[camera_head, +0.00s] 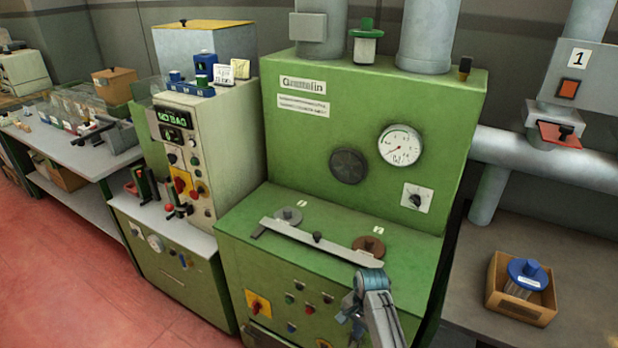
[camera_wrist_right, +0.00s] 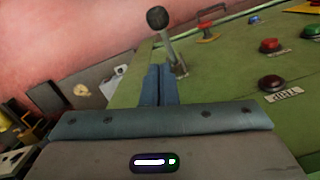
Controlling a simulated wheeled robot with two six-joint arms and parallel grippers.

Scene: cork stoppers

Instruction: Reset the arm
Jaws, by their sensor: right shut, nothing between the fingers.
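My right gripper (camera_head: 347,317) is low in the head view, in front of the green machine's front panel (camera_head: 268,271). In the right wrist view its blue fingers (camera_wrist_right: 160,85) are shut together with nothing between them. A metal lever with a black ball knob (camera_wrist_right: 157,17) stands just beyond and to the right of the fingertips in that view. I cannot tell whether the fingers touch the lever. My left gripper is not in view.
The green machine (camera_head: 330,140) has a gauge (camera_head: 400,146), a sliding bar (camera_head: 300,236) and small buttons (camera_head: 310,309). A cardboard box (camera_head: 515,303) with a blue-topped spool stands at right. Red floor (camera_head: 60,270) lies open at left.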

